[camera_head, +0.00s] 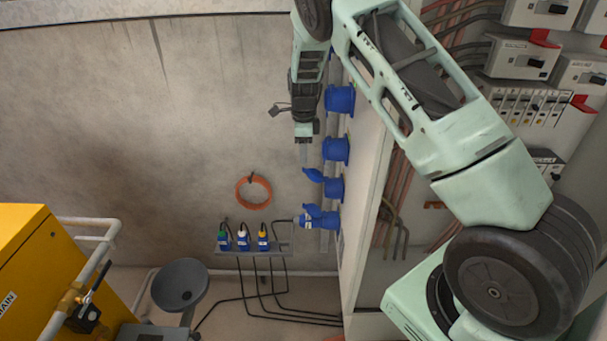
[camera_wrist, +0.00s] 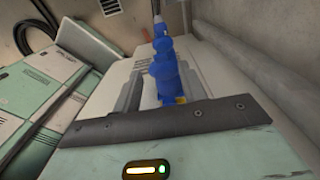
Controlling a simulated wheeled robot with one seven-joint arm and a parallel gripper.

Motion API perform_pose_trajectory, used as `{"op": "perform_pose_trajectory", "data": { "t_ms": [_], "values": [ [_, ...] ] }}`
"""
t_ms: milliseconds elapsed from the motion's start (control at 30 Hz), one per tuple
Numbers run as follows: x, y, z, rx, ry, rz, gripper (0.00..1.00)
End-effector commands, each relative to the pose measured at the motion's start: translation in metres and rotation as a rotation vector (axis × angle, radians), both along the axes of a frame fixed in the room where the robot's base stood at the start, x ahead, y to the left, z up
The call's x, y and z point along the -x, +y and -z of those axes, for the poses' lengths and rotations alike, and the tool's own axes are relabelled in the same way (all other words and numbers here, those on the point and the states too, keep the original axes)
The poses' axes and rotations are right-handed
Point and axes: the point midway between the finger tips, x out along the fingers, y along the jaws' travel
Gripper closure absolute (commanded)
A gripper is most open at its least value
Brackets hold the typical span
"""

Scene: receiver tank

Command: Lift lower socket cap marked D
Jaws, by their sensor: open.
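A column of blue sockets runs down the edge of the pale cabinet in the head view. The upper ones are a top socket (camera_head: 340,99) and one below it (camera_head: 336,150). A lower socket (camera_head: 334,187) has a blue cap (camera_head: 313,175) jutting out to the left. The lowest socket (camera_head: 322,219) also has a blue part sticking out left. No letter D is readable. My gripper (camera_head: 304,158) points down, just above the jutting cap, apparently apart from it. In the wrist view, blue socket parts (camera_wrist: 166,70) show beyond the open jaws; contact cannot be told.
An orange hose coil (camera_head: 253,192) hangs on the wall. A yellow cabinet (camera_head: 35,270) with a white rail and a grey round stool (camera_head: 180,285) stand at lower left. Switchgear (camera_head: 520,57) is at upper right.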

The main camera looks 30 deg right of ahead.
Motion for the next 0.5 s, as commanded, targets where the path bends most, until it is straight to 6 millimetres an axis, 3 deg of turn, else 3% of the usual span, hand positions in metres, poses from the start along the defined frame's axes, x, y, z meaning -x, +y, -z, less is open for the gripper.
{"op": "perform_pose_trajectory", "data": {
  "t_ms": [33,200,500],
  "values": [
    [0.0,0.0,0.017,-0.001,0.001,0.0,0.58],
    [0.0,0.0,0.042,0.0,0.0,0.001,0.58],
    [0.0,0.0,0.052,0.001,-0.001,0.001,0.58]
  ]
}}
